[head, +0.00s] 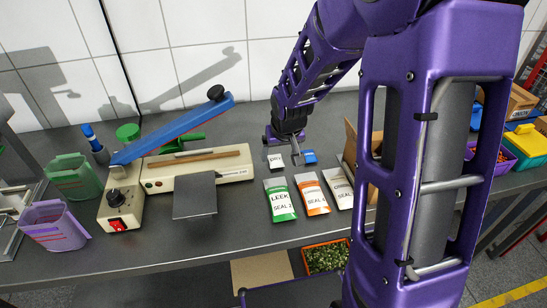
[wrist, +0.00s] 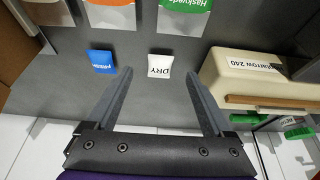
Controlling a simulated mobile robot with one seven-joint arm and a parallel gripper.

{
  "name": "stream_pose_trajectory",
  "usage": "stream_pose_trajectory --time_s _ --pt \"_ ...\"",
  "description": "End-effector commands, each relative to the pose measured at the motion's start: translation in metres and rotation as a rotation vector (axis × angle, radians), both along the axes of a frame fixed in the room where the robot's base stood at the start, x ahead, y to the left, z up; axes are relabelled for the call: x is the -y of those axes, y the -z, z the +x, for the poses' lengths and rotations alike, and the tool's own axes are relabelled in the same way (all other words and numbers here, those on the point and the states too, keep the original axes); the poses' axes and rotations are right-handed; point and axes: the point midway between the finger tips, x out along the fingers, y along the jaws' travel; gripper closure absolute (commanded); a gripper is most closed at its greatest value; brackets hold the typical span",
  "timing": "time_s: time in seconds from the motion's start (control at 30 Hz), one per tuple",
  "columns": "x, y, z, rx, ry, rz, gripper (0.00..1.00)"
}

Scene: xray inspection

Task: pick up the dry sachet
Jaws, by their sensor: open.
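The dry sachet (wrist: 160,66) is a small white packet with "DRY" printed on it. It lies flat on the grey bench, and it also shows in the head view (head: 275,162), just below my gripper. My gripper (head: 281,149) points down at the bench beside the sealer. In the wrist view my gripper (wrist: 157,74) is open and empty, with the sachet framed between its fingertips. I cannot tell how high the fingertips are above it. A blue sachet (wrist: 101,62) lies beside the dry one, outside the fingers.
Green (head: 280,201), orange (head: 312,194) and white (head: 340,187) pouches lie in front of the sachets. A cream sealer (head: 200,166) with a blue lever (head: 175,128) stands to the left. A cardboard box (head: 351,150) is close on the right.

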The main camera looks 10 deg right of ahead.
Motion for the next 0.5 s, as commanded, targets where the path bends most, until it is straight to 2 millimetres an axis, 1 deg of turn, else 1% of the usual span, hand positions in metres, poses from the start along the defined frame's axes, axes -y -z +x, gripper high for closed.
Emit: stream_pose_trajectory --time_s 0.13,0.3,0.4,0.5 --pt "0.000 0.012 0.005 -0.002 0.000 0.000 0.15" --pt "-0.002 0.037 0.015 -0.004 0.000 0.000 0.15" --pt "-0.001 0.046 0.020 -0.001 0.000 0.000 0.15" --pt "-0.001 0.049 0.022 0.000 0.000 0.000 0.15"
